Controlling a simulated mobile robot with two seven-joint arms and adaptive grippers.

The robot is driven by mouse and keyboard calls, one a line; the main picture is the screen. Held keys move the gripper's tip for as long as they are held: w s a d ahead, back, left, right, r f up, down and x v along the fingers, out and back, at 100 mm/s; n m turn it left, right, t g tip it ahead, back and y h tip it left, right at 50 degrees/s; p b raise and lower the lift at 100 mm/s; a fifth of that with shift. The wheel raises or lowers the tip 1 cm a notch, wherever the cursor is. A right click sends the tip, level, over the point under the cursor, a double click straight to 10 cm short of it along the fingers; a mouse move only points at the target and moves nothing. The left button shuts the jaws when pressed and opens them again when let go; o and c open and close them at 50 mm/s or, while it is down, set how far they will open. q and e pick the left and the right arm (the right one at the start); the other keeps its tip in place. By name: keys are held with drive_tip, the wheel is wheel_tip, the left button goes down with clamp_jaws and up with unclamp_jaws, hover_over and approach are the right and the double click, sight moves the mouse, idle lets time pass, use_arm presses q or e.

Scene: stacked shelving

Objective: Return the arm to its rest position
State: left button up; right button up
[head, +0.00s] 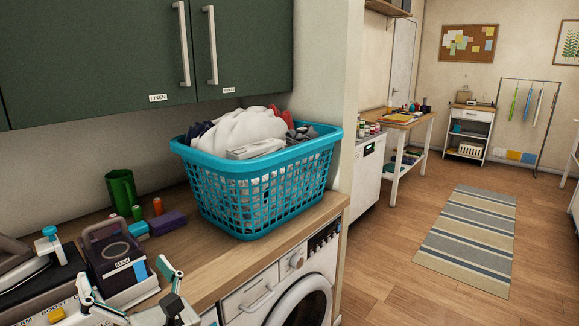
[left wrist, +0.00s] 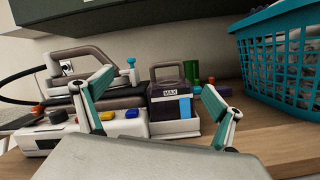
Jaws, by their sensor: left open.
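My left gripper (head: 126,272) is at the lower left of the head view, at the front of the wooden counter (head: 210,283). Its two teal-padded fingers are spread wide apart with nothing between them. In the left wrist view the fingers (left wrist: 154,88) frame a dark water tank marked MAX (left wrist: 170,102), which stands upright in a light tray (left wrist: 160,127). The fingers look apart from the tank. The tank also shows in the head view (head: 110,250). My right gripper is not in view.
A steam iron (left wrist: 85,62) rests on its station (left wrist: 60,137) left of the tank. A turquoise laundry basket (head: 262,192) full of cloth stands on the counter to the right. Green cabinets (head: 110,50) hang above. A washing machine (head: 300,292) sits under the counter. Floor (head: 385,265) is open at right.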

use_arm(q)
drive_tip(key=s+d+f+m+t+h, duration=0.1)
drive_tip(key=d+f+m+t+h, duration=0.5)
drive_tip(key=m, duration=1)
drive_tip(key=s+d+f+m+t+h, duration=0.1)
drive_tip(key=d+f+m+t+h, duration=0.1)
drive_tip(key=d+f+m+h, duration=0.9)
drive_tip(key=s+a+f+m+g, duration=0.2)
drive_tip(key=s+f+m, duration=0.3)
drive_tip(key=f, duration=0.3)
drive_tip(key=s+a+f+m+g+h, duration=0.1)
drive_tip(key=s+a+f+m+g, duration=0.1)
drive_tip(key=s+f+m+g, duration=0.3)
drive_tip(key=s+a+f+m+g, duration=0.3)
drive_tip(key=f+m, duration=0.6)
drive_tip(key=f, duration=0.3)
drive_tip(key=shift+s+f+g+p, duration=0.35)
drive_tip(key=shift+s+g, duration=0.25)
drive_tip(key=shift+s, duration=0.5)
drive_tip(key=shift+a, duration=0.1)
